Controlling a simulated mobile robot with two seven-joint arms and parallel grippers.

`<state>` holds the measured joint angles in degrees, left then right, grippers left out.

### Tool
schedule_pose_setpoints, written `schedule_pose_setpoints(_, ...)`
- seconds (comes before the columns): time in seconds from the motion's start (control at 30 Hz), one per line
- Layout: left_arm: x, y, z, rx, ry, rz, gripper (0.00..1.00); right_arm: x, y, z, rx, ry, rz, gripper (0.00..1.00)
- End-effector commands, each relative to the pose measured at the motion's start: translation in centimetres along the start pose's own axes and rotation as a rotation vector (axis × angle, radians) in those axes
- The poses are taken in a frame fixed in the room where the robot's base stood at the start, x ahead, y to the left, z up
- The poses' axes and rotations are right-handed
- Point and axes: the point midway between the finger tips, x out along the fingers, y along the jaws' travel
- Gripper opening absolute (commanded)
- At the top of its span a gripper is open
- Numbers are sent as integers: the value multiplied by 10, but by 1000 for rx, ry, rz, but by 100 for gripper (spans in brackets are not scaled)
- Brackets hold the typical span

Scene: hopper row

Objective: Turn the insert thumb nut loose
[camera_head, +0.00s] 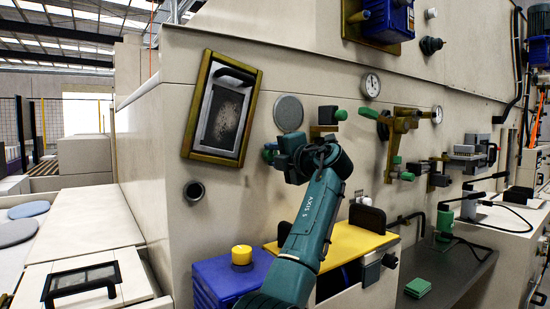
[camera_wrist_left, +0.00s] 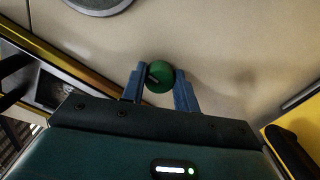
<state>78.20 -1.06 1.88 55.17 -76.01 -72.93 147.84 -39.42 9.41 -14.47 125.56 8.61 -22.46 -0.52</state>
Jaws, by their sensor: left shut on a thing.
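The insert thumb nut is a small round green knob (camera_wrist_left: 159,77) on the beige wall. My left gripper (camera_wrist_left: 160,80) has its two blue fingers closed on opposite sides of it. In the head view the left gripper (camera_head: 269,152) reaches the wall just right of the tilted brass frame (camera_head: 188,138). The frame holds a grey insert with a dark speckled panel (camera_head: 224,115). The nut is mostly hidden there by the gripper. My right gripper is in neither view.
A round grey disc (camera_head: 289,113) sits on the wall above the gripper. A green-handled fitting (camera_head: 327,123) is close by on the right. Below are a yellow-topped shelf (camera_head: 355,243) and a blue box (camera_head: 225,282) with a yellow knob (camera_head: 241,255).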

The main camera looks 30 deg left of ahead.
Motion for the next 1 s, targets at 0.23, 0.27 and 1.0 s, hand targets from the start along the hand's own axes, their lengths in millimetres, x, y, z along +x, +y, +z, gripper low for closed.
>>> schedule_pose_setpoints(0.23,0,-1,0,-141,1,-1,7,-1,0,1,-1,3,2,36)
schedule_pose_setpoints(0.27,0,-1,0,-152,1,-1,7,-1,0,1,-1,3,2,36)
schedule_pose_setpoints(1.0,0,-1,0,-226,1,-2,32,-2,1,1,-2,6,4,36)
